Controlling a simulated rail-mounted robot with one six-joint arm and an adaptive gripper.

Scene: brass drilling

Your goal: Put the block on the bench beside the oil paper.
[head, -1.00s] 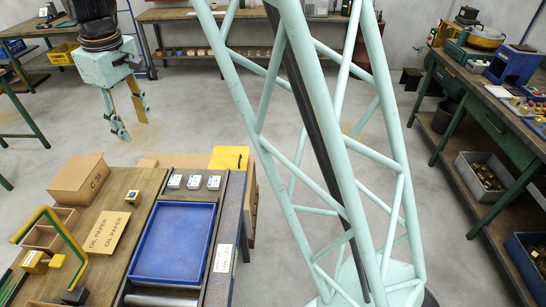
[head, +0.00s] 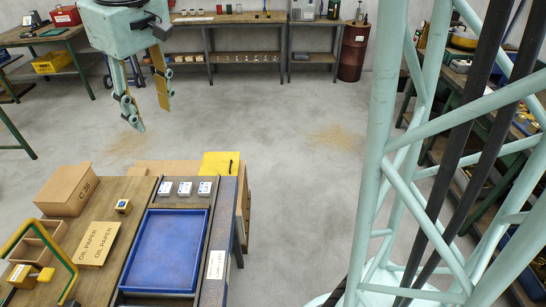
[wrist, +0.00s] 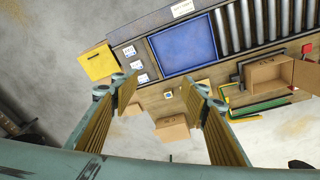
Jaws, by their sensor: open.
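A small brass-coloured block (head: 123,206) with a pale, blue-marked top stands on the wooden bench (head: 142,190), close to the upper right of the tan oil paper (head: 97,243) and apart from it. The block also shows small in the wrist view (wrist: 168,95), between my fingers in the picture. My gripper (head: 152,118) is open and empty, high up and beyond the bench's far edge in the head view. Its two fingers also spread apart in the wrist view (wrist: 163,86). Another brass piece (head: 20,275) with a pale face is at the lower left, near a green-framed tool.
A blue tray (head: 207,215) and three pale blocks (head: 185,188) lie right of the paper. A carton (head: 66,190) and an open divided box (head: 38,246) stand left. A yellow box (head: 220,165) is at the far edge. Open floor lies beyond the bench.

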